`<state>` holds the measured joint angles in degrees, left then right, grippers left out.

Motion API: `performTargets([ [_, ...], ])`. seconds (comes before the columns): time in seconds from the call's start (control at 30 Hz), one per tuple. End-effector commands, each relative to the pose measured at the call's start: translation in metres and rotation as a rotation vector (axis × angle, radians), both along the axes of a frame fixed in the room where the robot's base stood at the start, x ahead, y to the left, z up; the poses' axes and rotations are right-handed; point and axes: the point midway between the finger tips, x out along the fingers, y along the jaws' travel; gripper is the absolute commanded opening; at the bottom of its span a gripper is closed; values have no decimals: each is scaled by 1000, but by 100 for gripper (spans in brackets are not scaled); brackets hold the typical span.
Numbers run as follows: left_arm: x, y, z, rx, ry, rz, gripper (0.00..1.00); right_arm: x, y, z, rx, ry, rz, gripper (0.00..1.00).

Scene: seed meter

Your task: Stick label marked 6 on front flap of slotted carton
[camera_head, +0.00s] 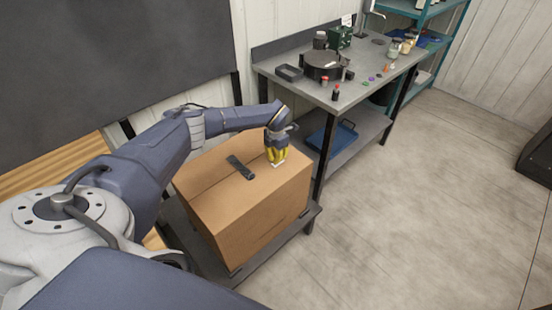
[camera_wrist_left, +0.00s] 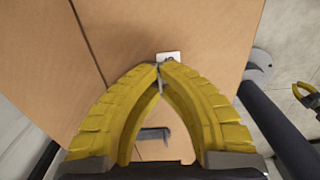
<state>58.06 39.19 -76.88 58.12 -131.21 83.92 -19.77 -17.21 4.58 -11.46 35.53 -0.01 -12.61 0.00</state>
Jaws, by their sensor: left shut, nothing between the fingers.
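The brown carton (camera_head: 240,200) stands closed on a low dark stand, with a seam across its top; its top also fills much of the left wrist view (camera_wrist_left: 190,25). My left gripper (camera_head: 276,160) has yellow fingers pointing down at the carton top near its far right edge. Its fingertips meet in the left wrist view (camera_wrist_left: 159,66). A small white label (camera_wrist_left: 168,57) lies flat at the fingertips, its dark mark partly hidden and unreadable. My right gripper (camera_wrist_left: 307,95) shows small at the right edge of the wrist view; its opening is unclear.
A dark slim object (camera_head: 240,167) lies on the carton top, left of my left gripper. A metal workbench (camera_head: 290,92) behind holds a black round device (camera_head: 322,66) and several small items. A blue tray (camera_head: 330,138) sits on its lower shelf.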

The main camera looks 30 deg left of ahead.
Motion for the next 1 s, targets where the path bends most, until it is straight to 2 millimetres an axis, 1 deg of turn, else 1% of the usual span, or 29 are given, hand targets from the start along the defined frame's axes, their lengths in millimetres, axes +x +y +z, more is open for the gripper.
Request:
performTargets([
  [0.53,0,0,-6,0,0,-1,0,0,0,0,0,0,0,0],
  [0.87,0,0,-6,0,1,-1,0,0,0,0,0,0,0,0],
  [0.97,0,0,-6,0,1,-1,10,0,0,0,0,0,0,0],
  [1.0,0,0,-6,0,1,-1,14,0,0,0,0,0,0,0],
])
